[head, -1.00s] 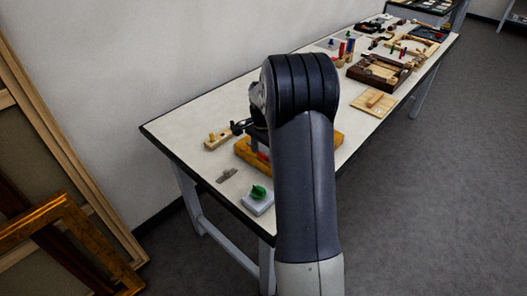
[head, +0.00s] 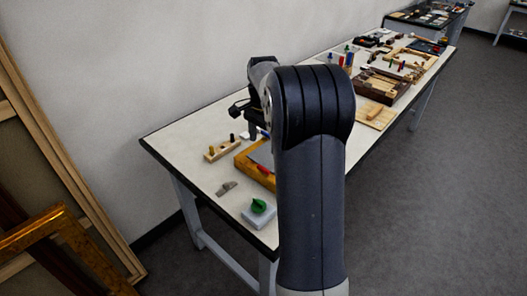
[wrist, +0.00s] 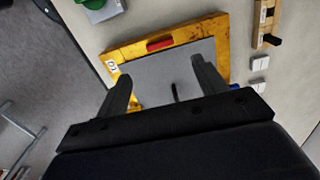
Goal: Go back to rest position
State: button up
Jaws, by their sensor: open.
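My gripper (wrist: 160,82) is open and empty in the wrist view. Its two dark fingers stand apart above a yellow-gold frame (wrist: 180,37) with a grey panel (wrist: 175,62) inside it. A red piece (wrist: 160,44) lies on the frame's edge. In the head view my gripper (head: 250,128) hangs over the table behind my arm, which hides part of the frame (head: 250,172).
The long white table (head: 185,135) runs to the back right. A green knob on a grey block (head: 259,209), a wooden peg block (head: 222,150) and a grey metal piece (head: 226,188) lie near its front. A wooden tray (head: 382,86) stands farther back. Picture frames (head: 60,235) lean at the left.

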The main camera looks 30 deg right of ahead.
aim_at(263, 168)
jog(key=shift+r, duration=0.45)
notch_tip(263, 168, down, 11)
jog(key=shift+r+p, duration=0.2)
jog(key=shift+p, duration=0.2)
jog(key=shift+f, duration=0.2)
jog(key=shift+n, duration=0.3)
jog(key=shift+r, duration=0.1)
